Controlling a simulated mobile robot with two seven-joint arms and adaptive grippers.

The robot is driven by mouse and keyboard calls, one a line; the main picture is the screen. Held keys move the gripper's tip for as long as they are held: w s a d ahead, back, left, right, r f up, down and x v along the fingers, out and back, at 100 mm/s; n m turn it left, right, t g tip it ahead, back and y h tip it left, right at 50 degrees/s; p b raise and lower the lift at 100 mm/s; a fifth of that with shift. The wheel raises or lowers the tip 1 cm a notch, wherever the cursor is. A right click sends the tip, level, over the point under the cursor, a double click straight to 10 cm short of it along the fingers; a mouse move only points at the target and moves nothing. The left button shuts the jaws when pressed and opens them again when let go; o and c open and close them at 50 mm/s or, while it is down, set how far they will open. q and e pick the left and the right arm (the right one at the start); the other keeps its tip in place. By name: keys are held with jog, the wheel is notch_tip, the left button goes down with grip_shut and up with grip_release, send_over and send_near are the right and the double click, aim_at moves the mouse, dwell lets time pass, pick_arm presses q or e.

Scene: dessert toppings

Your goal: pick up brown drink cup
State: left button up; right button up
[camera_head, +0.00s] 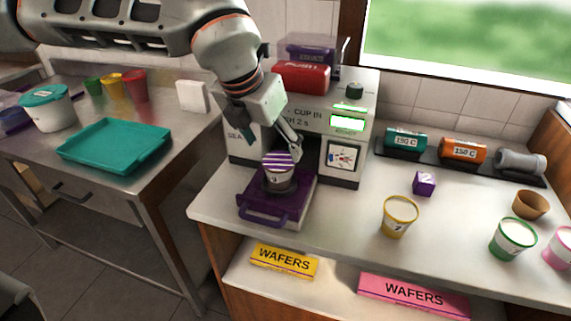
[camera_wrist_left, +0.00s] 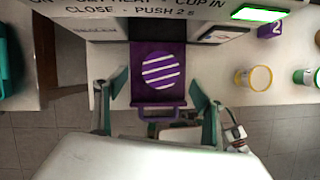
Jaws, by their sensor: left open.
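A cup (camera_head: 278,178) with a pale side marked "3", a dark lower part and a purple-and-white striped lid stands upright on the purple drawer tray (camera_head: 246,208) of the machine. In the left wrist view the round striped lid (camera_wrist_left: 164,67) lies between my finger pads. My left gripper (camera_head: 288,143) is open, just above the cup, its fingers spread to either side in the wrist view (camera_wrist_left: 158,88). I cannot tell whether a finger touches it. A small plain brown cup (camera_head: 531,205) stands at the far right of the counter. My right gripper is not in view.
The machine (camera_head: 343,125) stands close behind the cup. A yellow-rimmed cup (camera_head: 399,216), a purple cube (camera_head: 424,183) and a green-rimmed cup (camera_head: 512,238) stand to the right. A teal tray (camera_head: 115,146) is on the left table. Counter space between drawer and yellow-rimmed cup is clear.

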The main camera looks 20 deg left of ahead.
aim_at(279, 160)
pick_arm(q)
jog(key=shift+x, duration=0.95)
jog(key=x, duration=0.5)
jog(key=shift+f, duration=0.15)
jog(key=shift+s, duration=0.1)
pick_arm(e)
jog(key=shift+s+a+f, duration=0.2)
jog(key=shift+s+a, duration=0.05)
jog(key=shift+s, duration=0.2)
pick_arm(q)
jog(key=c, duration=1.4)
jog(key=shift+c, duration=0.2)
